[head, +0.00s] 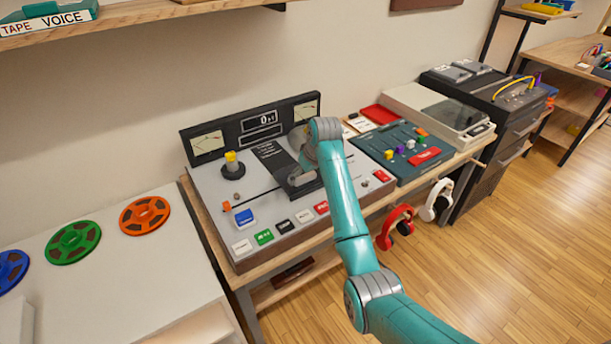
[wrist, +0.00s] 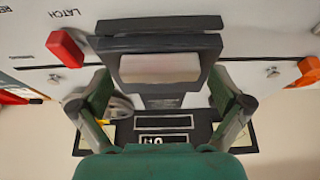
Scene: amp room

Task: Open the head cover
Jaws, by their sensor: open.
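The head cover is a dark grey piece on the tape machine's top (head: 220,195). In the wrist view the cover (wrist: 160,44) lies ahead of my gripper, with a dark bar along its front edge (wrist: 160,24) and a pale panel in it. In the head view the cover (head: 297,187) is partly hidden by my wrist. I cannot tell whether the fingers touch the cover.
The meter panel (head: 255,127) stands at the machine's back. A yellow-topped knob (head: 232,162) and coloured keys (head: 264,237) are near the cover. A red latch block (wrist: 66,48) lies beside it. A mixer (head: 405,150) stands at right, with headphones (head: 394,228) hanging below.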

